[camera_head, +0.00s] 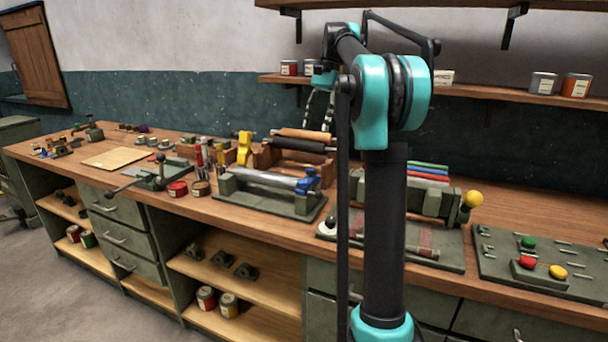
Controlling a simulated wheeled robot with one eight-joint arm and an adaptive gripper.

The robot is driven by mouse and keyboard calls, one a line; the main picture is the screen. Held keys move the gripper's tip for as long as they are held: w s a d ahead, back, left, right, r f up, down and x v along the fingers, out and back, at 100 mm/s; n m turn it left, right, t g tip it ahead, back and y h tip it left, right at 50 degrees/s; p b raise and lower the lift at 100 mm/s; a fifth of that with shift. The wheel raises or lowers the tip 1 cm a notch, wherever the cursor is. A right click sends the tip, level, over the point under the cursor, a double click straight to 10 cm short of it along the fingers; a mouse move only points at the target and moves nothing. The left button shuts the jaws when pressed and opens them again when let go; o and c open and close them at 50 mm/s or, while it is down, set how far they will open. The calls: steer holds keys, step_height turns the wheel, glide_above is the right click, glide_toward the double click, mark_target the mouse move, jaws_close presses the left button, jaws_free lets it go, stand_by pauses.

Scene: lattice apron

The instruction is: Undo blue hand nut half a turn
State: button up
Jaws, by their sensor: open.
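The blue hand nut (309,181) sits at the right end of a silver bar (265,179). The bar lies across a dark green fixture (265,199) on the workbench, near its front edge. My gripper (319,122) hangs partly behind my arm's column, in the upper middle of the view. It appears above and behind the blue nut in the picture, apart from it. Its fingers look spread and empty, though they are small and partly hidden.
The workbench (230,211) is crowded. Rollers on a wooden rack (268,155) and a yellow tool (244,147) stand behind the fixture. A green press with a yellow knob (473,199) is right. A shelf (500,93) runs above.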

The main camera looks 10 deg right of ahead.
mark_target(302, 181)
steer(key=x, duration=1.7)
steer(key=shift+f, duration=0.1)
jaws_close()
